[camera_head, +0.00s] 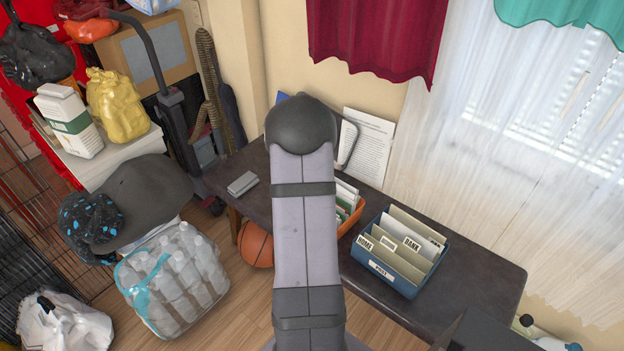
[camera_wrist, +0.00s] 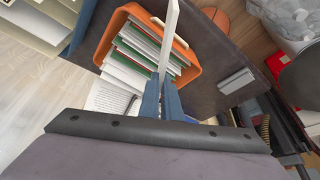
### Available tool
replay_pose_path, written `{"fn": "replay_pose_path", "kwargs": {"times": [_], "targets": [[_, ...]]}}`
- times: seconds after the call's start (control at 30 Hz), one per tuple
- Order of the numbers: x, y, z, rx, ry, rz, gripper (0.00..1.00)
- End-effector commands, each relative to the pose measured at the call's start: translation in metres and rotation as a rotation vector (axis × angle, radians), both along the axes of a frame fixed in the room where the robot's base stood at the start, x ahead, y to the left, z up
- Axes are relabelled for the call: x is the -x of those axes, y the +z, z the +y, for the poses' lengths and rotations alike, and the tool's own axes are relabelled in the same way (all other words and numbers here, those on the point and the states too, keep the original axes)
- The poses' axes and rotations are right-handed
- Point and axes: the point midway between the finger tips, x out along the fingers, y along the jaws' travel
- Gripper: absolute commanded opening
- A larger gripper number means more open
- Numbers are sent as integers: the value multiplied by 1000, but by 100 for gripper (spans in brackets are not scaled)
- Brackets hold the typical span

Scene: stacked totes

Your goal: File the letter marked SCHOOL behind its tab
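My gripper (camera_wrist: 162,88) shows in the wrist view with its two blue fingers closed on a thin white letter (camera_wrist: 169,38), seen edge-on. Its marking cannot be read. The letter stands over or beside the orange tote (camera_wrist: 192,62), which holds several white and green papers; I cannot tell if its far end is clear of them. In the head view my arm hides my gripper and the letter. The blue tote (camera_head: 407,288) holds beige dividers (camera_head: 398,262). Tabs read HOME (camera_head: 365,243) and BANK (camera_head: 412,244); a smaller tab (camera_head: 388,243) between them is unreadable.
The orange tote also shows in the head view (camera_head: 354,222), left of the blue tote on the dark table (camera_head: 470,285). A grey block (camera_head: 242,184) lies at the table's left. A printed sheet (camera_head: 369,143) leans on the wall behind. The table's right end is clear.

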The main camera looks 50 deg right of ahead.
Motion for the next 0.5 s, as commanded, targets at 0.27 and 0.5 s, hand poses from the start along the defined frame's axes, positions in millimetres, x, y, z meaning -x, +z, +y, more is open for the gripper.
{"fn": "replay_pose_path", "kwargs": {"times": [0.27, 0.5], "targets": [[8, 7, 15, 1, -224, 2, 0], [21, 12, 28, 0, -494, 3, 0]]}}
